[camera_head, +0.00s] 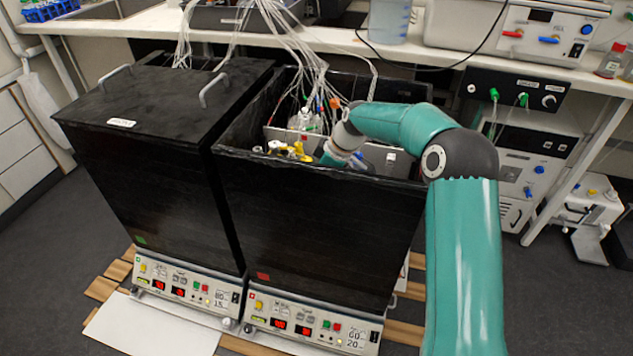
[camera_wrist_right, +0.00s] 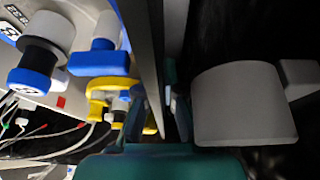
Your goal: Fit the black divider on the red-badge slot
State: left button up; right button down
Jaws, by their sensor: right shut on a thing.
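The right black shaker box (camera_head: 310,225) stands open at the top, with a red badge (camera_head: 263,276) low on its front. My right arm reaches down into it, and its gripper is mostly hidden behind the front wall in the head view. In the right wrist view, my right gripper (camera_wrist_right: 165,118) is shut on a thin dark panel, seen almost edge-on, which looks like the black divider (camera_wrist_right: 150,55). Whether it touches a slot cannot be seen. A small red mark (camera_wrist_right: 60,102) shows on the grey surface at left. My left gripper is not in view.
Blue- and yellow-capped fittings (camera_wrist_right: 100,62) crowd the divider's left side; a grey block (camera_wrist_right: 245,105) is close on its right. Tubes (camera_head: 300,50) hang into the open box. The left box has a black lid (camera_head: 150,95) with two handles. A bench (camera_head: 330,42) runs behind.

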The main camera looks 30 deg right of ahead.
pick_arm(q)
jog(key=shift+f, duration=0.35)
pick_arm(e)
jog(key=shift+s+a+f, duration=0.1)
jog(key=shift+s+f, duration=0.15)
jog(key=shift+f, duration=0.55)
jog(key=shift+s+f, duration=0.2)
jog(key=shift+f, duration=0.55)
jog(key=c, duration=1.2)
grip_release()
jog(key=shift+s, duration=0.1)
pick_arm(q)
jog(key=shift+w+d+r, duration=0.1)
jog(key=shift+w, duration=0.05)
pick_arm(e)
jog(key=v, duration=0.3)
jog(key=w+v, duration=0.1)
jog(key=v, duration=0.6)
jog(key=shift+w+a+r, duration=0.1)
jog(key=shift+w+r, duration=0.2)
jog(key=shift+r, duration=0.25)
